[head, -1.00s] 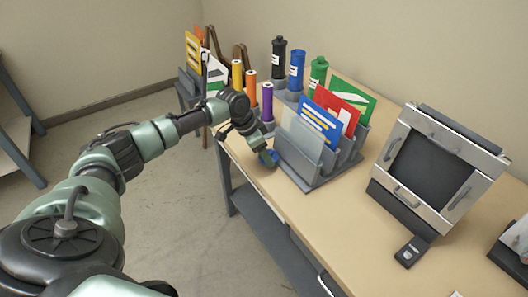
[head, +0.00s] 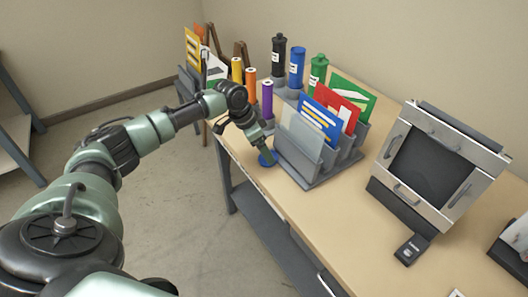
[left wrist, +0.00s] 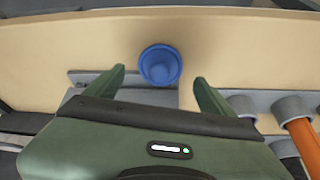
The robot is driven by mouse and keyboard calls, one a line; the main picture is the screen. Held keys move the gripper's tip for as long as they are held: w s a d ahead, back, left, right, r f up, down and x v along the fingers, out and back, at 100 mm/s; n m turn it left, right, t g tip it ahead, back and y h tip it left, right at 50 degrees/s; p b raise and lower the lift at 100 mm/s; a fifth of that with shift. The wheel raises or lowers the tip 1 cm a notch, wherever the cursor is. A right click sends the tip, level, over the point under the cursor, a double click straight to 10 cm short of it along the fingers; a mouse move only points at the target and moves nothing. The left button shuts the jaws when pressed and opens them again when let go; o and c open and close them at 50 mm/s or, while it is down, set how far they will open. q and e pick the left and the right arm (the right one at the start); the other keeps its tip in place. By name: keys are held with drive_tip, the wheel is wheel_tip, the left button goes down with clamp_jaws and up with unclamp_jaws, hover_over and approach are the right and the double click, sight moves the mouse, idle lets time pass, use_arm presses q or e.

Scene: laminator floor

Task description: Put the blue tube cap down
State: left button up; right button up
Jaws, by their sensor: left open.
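The blue tube cap (head: 267,158) lies on the wooden table top, left of the grey document rack and near the table's front edge. In the left wrist view the cap (left wrist: 160,65) is a round blue disc with a raised middle, resting on the table. My left gripper (head: 266,153) is just above the cap, pointing down. In the left wrist view its two green fingers (left wrist: 160,86) are spread wide, with the cap between and beyond their tips and clear of both. My right gripper is not in view.
The grey rack (head: 313,178) with coloured folders stands right beside the cap. Orange, purple, blue (head: 296,68), green and black tubes stand in grey holders behind. A laminator-like machine (head: 428,165) is at the right. The table's front strip is clear.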

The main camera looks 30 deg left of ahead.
use_arm(q)
drive_tip(key=b+v, duration=0.1)
drive_tip(key=v, duration=0.9)
drive_tip(key=shift+s+r+b, duration=0.25)
drive_tip(key=shift+r+b, duration=0.05)
drive_tip(key=shift+a, duration=0.15)
